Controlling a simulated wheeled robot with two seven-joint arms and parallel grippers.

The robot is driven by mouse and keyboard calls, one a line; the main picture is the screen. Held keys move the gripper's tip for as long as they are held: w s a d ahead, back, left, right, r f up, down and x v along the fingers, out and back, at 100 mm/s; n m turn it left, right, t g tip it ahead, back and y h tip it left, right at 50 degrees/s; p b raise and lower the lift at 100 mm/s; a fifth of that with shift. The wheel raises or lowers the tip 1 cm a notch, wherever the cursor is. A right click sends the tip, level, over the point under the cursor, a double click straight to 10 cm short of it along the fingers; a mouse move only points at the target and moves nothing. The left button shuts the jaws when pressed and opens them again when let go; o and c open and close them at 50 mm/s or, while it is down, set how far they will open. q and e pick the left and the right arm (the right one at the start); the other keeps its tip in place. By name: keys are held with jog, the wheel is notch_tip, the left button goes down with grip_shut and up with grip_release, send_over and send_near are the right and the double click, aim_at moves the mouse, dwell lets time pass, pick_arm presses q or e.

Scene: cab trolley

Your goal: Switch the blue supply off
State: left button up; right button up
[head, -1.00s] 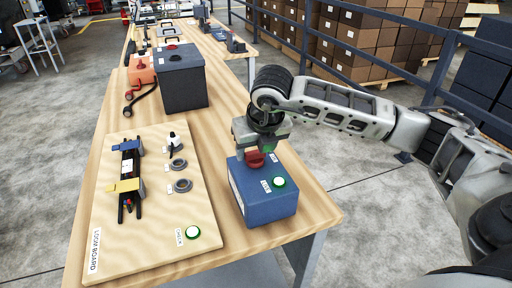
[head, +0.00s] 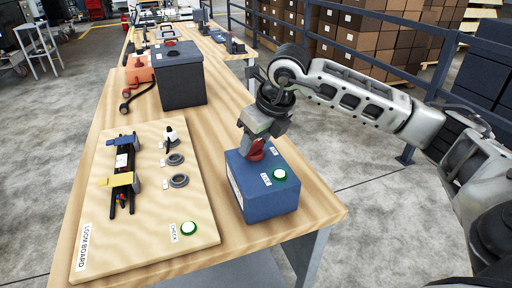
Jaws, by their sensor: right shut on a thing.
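The blue supply (head: 264,198) is a blue box at the right side of the wooden table. On its top are a red switch knob (head: 256,151), small white labels and a lit green button (head: 279,175). My right gripper (head: 257,143) reaches down from above and is shut on the red knob at the back of the box top. The gripper is tilted, and its fingers partly hide the knob. My left gripper is not in view.
A loom board (head: 150,195) with dark cables, clips and a green button lies left of the box. A dark grey box (head: 181,77) and an orange box (head: 138,71) stand behind. A railing (head: 345,72) runs at the back right.

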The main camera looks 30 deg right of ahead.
jog(key=n+y+b, duration=0.1)
jog(key=n, duration=0.2)
jog(key=shift+w+d, duration=0.1)
jog(key=n+y, duration=0.1)
jog(key=n, duration=0.1)
jog(key=shift+n+g, duration=0.3)
jog(key=shift+g, duration=0.1)
jog(key=n, duration=0.2)
jog(key=n+g+y, duration=0.1)
jog(key=n, duration=0.1)
jog(key=shift+w+d+r, duration=0.1)
jog(key=shift+w+d, duration=0.05)
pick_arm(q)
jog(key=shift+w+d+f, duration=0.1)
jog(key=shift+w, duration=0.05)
pick_arm(e)
jog(key=shift+n+g, duration=0.7)
jog(key=shift+n, duration=1)
jog(key=o, duration=1)
